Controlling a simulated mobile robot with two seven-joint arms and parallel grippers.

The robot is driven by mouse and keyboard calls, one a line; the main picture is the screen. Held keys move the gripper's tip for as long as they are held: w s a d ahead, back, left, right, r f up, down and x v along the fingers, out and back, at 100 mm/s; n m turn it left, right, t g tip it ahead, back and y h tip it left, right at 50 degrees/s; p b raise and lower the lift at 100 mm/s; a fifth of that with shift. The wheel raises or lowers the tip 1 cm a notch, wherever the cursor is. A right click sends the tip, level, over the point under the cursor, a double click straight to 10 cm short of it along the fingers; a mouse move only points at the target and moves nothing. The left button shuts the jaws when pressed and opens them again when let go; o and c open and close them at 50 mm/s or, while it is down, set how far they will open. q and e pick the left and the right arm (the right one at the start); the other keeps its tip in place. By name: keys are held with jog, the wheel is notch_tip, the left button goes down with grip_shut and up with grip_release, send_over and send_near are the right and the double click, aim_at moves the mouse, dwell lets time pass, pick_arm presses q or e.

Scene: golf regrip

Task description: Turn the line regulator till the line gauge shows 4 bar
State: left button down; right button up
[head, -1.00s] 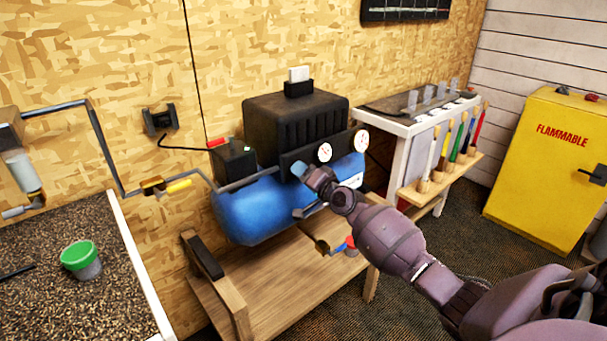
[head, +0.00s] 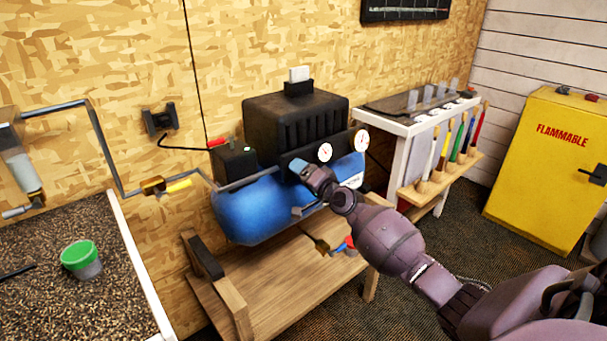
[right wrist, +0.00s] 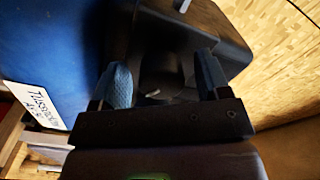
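The blue air compressor (head: 245,212) with its black housing stands on a wooden bench. Two white round gauges show on its front, a nearer one (head: 325,152) and one further right (head: 361,141); their readings are too small to tell. My right gripper (head: 305,172) is at the black front part, just left of and below the nearer gauge. In the right wrist view its blue-grey fingers stand apart on either side of a dark round knob (right wrist: 160,75) with a light mark. A gap seems to show beside the knob. In the head view the gripper hides the knob. My left gripper is out of view.
The wooden bench (head: 270,295) lies under the tank. A pipe with a yellow-handled valve (head: 178,186) runs at the left. A gravel-like worktop with a green-lidded cup (head: 80,256) is at far left. A tool rack (head: 440,170) and yellow cabinet (head: 545,165) stand at the right.

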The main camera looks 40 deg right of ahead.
jog(key=s+d+p, duration=0.1)
jog(key=s, duration=0.9)
jog(key=shift+s, duration=0.35)
jog(key=shift+f, duration=0.1)
dwell(0.4)
jog(key=s+a+f+n+g, duration=0.3)
jog(key=s+a+f+n, duration=0.6)
jog(key=a+f+n, duration=0.15)
jog(key=s+a+f+g, duration=0.1)
jog(key=s+a+f, duration=0.1)
jog(key=s, duration=0.4)
jog(key=s+a+f+g+h, duration=0.1)
jog(key=s+a+f, duration=0.1)
jog(key=s+f, duration=0.3)
jog(key=s+a+f+n+g, duration=0.1)
jog(key=s+a+f+g, duration=0.1)
jog(key=s, duration=0.7)
jog(key=shift+a+f+h, duration=0.4)
jog(key=shift+f, duration=0.4)
